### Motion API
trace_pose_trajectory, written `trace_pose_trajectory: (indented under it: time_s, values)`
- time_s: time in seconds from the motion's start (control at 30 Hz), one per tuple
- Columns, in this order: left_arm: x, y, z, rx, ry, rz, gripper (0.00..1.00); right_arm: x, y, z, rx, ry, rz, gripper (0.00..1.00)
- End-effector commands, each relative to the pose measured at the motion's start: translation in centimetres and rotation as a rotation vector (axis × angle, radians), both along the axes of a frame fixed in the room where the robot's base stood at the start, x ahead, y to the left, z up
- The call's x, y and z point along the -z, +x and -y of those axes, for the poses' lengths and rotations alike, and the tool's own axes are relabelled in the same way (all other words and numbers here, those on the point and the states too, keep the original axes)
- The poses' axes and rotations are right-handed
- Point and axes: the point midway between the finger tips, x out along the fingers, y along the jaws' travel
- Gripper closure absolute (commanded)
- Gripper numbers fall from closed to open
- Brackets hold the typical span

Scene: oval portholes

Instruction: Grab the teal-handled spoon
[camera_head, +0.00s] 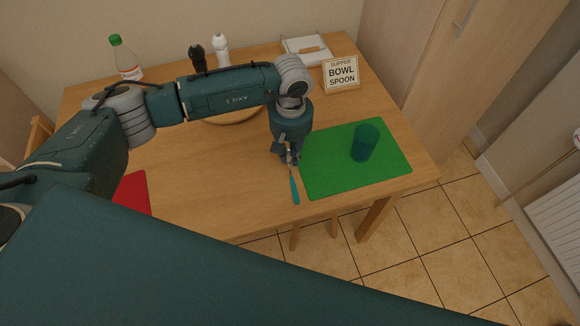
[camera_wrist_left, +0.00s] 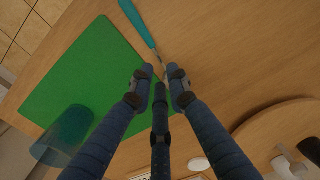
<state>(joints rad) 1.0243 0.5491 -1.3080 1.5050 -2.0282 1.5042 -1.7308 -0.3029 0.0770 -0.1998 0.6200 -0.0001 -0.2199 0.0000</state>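The spoon with the teal handle (camera_head: 295,188) lies on the wooden table beside the left edge of the green mat (camera_head: 325,182), its handle pointing to the table's front edge. My left gripper (camera_head: 288,157) is directly over the spoon's metal end, pointing down. In the left wrist view the gripper (camera_wrist_left: 160,82) is open, its fingers spread apart. The teal handle (camera_wrist_left: 131,16) runs away from it, and the thin metal neck reaches in between the fingertips. The spoon's bowl is hidden behind the fingers. Whether the fingertips touch the spoon cannot be told.
A teal cup (camera_head: 365,143) stands on the green mat. A sign reading "SUPPER BOWL SPOON" (camera_head: 341,75) stands behind. A round wooden item (camera_head: 235,118) is partly hidden behind my arm. A bottle (camera_head: 127,62), two shakers and a white tray (camera_head: 307,50) line the back. A red mat (camera_head: 132,192) lies left.

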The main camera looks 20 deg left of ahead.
Motion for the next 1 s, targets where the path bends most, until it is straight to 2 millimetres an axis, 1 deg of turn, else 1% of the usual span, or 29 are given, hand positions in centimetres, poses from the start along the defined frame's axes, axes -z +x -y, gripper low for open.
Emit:
trace_pose_trajectory:
  time_s: [0.17, 0.33, 0.4, 0.5, 0.73, 0.77, 0.83, 1.0]
  values:
    - [1.2, -0.1, 0.0, -0.002, -0.001, -0.002, 0.84, -0.7, 0.0, 0.0, -0.001, 0.000, -0.001, 0.03]
    - [3.5, 0.0, 0.1, -0.003, -0.001, -0.004, 0.84, -2.4, 0.0, 0.1, -0.001, -0.001, -0.001, 0.03]
    - [4.7, 0.1, 0.2, -0.002, -0.001, -0.003, 0.84, -2.4, 0.0, 0.2, -0.002, -0.002, -0.001, 0.03]
    - [5.6, 0.1, 0.1, -0.002, -0.002, -0.001, 0.84, -2.6, 0.0, 0.3, -0.002, -0.003, 0.000, 0.03]
    - [5.9, 0.2, 0.1, -0.001, -0.003, 0.001, 0.84, -2.5, 0.2, 0.4, -0.003, -0.005, 0.002, 0.03]
    - [5.9, 0.2, 0.1, -0.001, -0.003, 0.001, 0.86, -2.5, 0.2, 0.4, -0.003, -0.005, 0.002, 0.03]
    - [5.9, 0.2, 0.1, -0.001, -0.003, 0.001, 1.00, -2.5, 0.2, 0.4, -0.003, -0.005, 0.002, 0.03]
    - [5.8, 0.2, 0.1, -0.001, -0.003, 0.001, 1.00, -2.5, 0.3, 0.4, -0.003, -0.005, 0.002, 0.03]
